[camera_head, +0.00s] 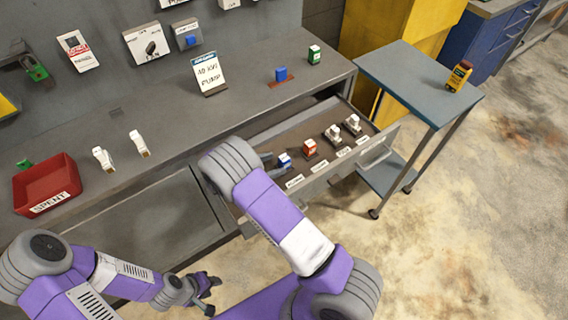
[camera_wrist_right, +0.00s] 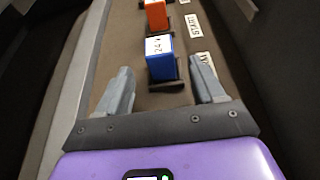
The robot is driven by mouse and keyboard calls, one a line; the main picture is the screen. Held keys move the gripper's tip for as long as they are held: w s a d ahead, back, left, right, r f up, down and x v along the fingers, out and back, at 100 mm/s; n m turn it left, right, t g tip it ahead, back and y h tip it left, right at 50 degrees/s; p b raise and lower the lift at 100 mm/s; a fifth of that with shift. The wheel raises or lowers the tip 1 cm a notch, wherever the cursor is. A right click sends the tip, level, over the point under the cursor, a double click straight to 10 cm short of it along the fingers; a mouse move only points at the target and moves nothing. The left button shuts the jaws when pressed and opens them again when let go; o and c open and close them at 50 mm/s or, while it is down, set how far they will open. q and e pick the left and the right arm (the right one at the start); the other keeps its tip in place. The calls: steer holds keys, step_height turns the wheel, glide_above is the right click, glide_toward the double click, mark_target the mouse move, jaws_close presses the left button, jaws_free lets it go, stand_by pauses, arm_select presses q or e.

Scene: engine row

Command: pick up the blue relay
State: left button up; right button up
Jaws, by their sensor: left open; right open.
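A blue relay (camera_head: 285,162) with a white labelled top stands in the open drawer (camera_head: 300,186), at the left end of a row. In the right wrist view the blue relay (camera_wrist_right: 162,68) stands upright on a dark base, just beyond and between my fingertips. My right gripper (camera_wrist_right: 162,84) is open and empty, one finger on each side; no contact shows. In the head view my right arm hides most of that gripper. My left gripper (camera_head: 212,294) is open and empty, low in front of the bench.
An orange relay (camera_head: 310,147) and white-topped parts stand further along the drawer. Another blue block (camera_head: 281,74) and a green one (camera_head: 314,54) sit on the bench. A red SPENT bin (camera_head: 47,186) is at left. A cart (camera_head: 420,80) stands right.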

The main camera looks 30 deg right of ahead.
mark_target(280, 163)
steer(key=b+x, duration=0.1)
steer(key=x, duration=0.4)
steer(key=c, duration=1.1)
